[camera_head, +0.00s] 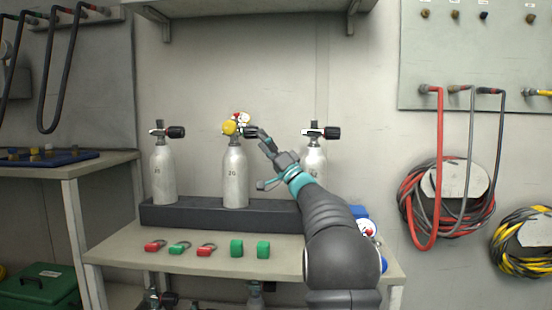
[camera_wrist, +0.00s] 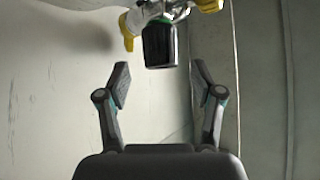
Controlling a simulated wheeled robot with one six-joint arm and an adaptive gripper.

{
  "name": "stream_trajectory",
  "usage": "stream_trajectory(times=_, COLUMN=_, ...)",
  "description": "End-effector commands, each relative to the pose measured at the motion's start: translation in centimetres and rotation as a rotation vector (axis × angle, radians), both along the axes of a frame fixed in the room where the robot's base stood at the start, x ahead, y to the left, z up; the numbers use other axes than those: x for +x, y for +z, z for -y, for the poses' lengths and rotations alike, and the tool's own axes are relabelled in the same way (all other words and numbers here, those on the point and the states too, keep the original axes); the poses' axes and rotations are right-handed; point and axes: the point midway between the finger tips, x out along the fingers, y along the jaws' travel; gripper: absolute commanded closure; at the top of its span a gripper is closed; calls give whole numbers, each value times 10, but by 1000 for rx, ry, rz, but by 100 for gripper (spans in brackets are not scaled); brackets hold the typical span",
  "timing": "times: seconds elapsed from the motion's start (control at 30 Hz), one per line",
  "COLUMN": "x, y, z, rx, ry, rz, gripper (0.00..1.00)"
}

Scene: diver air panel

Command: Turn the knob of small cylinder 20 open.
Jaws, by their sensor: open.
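Small cylinder 20 (camera_head: 235,178) is the pale middle cylinder, upright in a dark rack on the bench. Its valve carries a yellow fitting (camera_head: 230,128) on the left and a red-and-white piece above. My gripper (camera_head: 262,140) is at the right of this valve and partly hides the knob in the head view. In the wrist view my gripper (camera_wrist: 160,80) is open and empty. The black knob (camera_wrist: 160,46) lies ahead of the gap between the fingertips, roughly centred, and looks apart from them. The knob's turned position cannot be told.
A left cylinder (camera_head: 163,178) and a right cylinder (camera_head: 314,158), partly behind my arm, stand in the rack (camera_head: 185,215). Red and green items, including a green block (camera_head: 263,249), lie on the bench front. A shelf (camera_head: 255,12) overhangs above. Hoses (camera_head: 440,200) hang right.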

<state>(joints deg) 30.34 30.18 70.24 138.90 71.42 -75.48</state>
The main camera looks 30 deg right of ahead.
Motion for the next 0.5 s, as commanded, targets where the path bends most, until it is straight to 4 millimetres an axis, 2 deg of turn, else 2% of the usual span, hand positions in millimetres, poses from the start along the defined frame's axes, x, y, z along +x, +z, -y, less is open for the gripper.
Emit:
stream_trajectory(times=0.23, x=-34, y=-31, z=16, rx=1, ry=-2, rz=-2, gripper=34)
stream_trajectory(times=0.5, x=-52, y=-49, z=24, rx=0, ry=-1, rz=-1, gripper=34)
